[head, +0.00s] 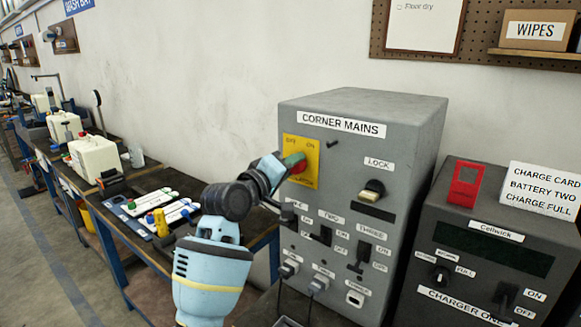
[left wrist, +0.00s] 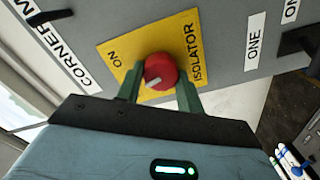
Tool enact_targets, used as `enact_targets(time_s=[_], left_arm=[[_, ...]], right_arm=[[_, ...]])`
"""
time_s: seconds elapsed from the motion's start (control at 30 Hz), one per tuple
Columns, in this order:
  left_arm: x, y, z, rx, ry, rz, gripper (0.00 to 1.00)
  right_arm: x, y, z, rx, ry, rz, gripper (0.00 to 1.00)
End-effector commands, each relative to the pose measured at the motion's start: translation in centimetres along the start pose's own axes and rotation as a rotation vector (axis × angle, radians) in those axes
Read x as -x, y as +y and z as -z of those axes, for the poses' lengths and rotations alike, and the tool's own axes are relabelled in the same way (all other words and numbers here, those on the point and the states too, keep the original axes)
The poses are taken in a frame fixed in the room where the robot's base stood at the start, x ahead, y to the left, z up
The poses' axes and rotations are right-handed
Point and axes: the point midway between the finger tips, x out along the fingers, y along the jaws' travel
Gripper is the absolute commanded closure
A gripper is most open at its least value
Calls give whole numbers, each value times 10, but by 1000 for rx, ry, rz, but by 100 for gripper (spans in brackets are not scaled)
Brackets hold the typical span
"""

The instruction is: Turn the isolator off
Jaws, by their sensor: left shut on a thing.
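The isolator is a red round knob (left wrist: 160,70) on a yellow plate (head: 312,150) at the upper left of the grey CORNER MAINS box (head: 398,115). In the head view the plate reads OFF at left and ON at right. My left gripper (head: 291,166) covers much of the knob there. In the left wrist view my left gripper's green fingers (left wrist: 159,84) are shut on the knob, one on each side. A short white mark shows on the knob's lower-left face in that view, while ON is printed to its upper left; OFF is hidden. My right gripper is not in view.
Below the isolator are several black switches and plugged sockets. A black LOCK knob (head: 373,190) is to its right. A charger box (head: 505,250) with a red frame (head: 465,183) stands at right. A bench (head: 262,226) with trays and white containers extends left.

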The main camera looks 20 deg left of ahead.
Motion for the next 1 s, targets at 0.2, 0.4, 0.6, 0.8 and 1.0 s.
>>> enact_targets(time_s=[0.2,0.4,0.6,0.8,1.0], left_arm=[[0,-1,-1,204,-2,1,86],[0,-2,-1,363,-1,1,86],[0,-3,-1,480,-1,2,86],[0,-3,-1,549,0,2,86],[0,-3,-1,577,0,2,86]], right_arm=[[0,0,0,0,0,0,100],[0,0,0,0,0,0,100],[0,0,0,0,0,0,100],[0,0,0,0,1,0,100],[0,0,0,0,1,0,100]])
